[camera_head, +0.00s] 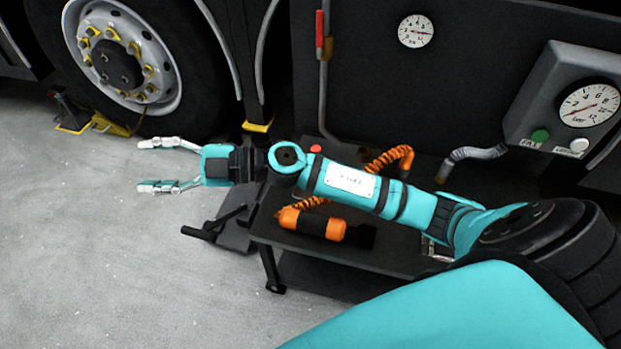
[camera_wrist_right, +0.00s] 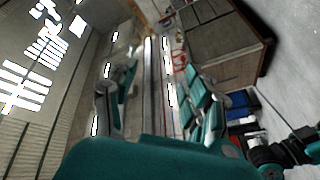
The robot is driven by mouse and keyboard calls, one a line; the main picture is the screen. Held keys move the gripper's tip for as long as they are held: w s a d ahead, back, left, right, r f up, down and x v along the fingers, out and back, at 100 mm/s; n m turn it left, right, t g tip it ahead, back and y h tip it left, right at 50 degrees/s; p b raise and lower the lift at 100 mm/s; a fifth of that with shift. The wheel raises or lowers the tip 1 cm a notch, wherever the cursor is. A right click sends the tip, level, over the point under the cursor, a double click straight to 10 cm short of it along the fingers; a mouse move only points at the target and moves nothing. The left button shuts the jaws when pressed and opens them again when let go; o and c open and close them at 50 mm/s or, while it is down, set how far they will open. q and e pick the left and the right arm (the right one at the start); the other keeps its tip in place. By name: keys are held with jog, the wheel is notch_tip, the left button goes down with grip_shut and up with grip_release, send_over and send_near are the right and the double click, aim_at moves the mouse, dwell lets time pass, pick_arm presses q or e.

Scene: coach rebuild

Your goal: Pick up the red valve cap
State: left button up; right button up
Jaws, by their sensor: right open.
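A small red cap-like thing (camera_head: 315,148), likely the red valve cap, shows just behind my right arm, at the back of the low dark bench. My arm passes close in front of it and may hide part of it. My right gripper (camera_head: 155,165) is open and empty, out to the left past the bench, above the grey floor near the wheel. Its open fingers also show in the right wrist view (camera_wrist_right: 143,85), with nothing between them. I cannot make out the cap in that view. My left gripper is not in view.
The low dark bench (camera_head: 382,262) holds an orange and black tool (camera_head: 312,223) and an orange coiled hose (camera_head: 391,158). A large wheel (camera_head: 122,57) stands at the upper left. A gauge panel (camera_head: 562,105) is at the right. Floor at lower left is clear.

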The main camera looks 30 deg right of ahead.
jog(key=d+f+n+g+h, duration=0.4)
jog(key=d+f+g+h, duration=0.4)
jog(key=f, duration=0.3)
jog(key=w+d+m+h, duration=0.1)
jog(key=d+m+h, duration=0.3)
jog(key=d+h, duration=1.3)
jog(key=d+f+y+b, duration=0.1)
jog(key=d+f+y, duration=0.1)
jog(key=f, duration=0.2)
jog(key=d+f+y+b, duration=0.1)
jog(key=d+f+y, duration=0.1)
jog(key=f+y, duration=0.1)
jog(key=d+f+y+b, duration=0.1)
jog(key=d+f+y, duration=0.1)
jog(key=f, duration=0.2)
jog(key=shift+w+d+f+g, duration=0.2)
jog(key=shift+d+f+g, duration=0.1)
jog(key=shift+f, duration=0.75)
notch_tip(320, 180, down, 5)
jog(key=shift+a+r+b, duration=0.1)
jog(key=shift+b, duration=0.6)
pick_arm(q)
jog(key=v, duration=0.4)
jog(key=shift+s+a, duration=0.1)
pick_arm(e)
jog(key=c, duration=0.9)
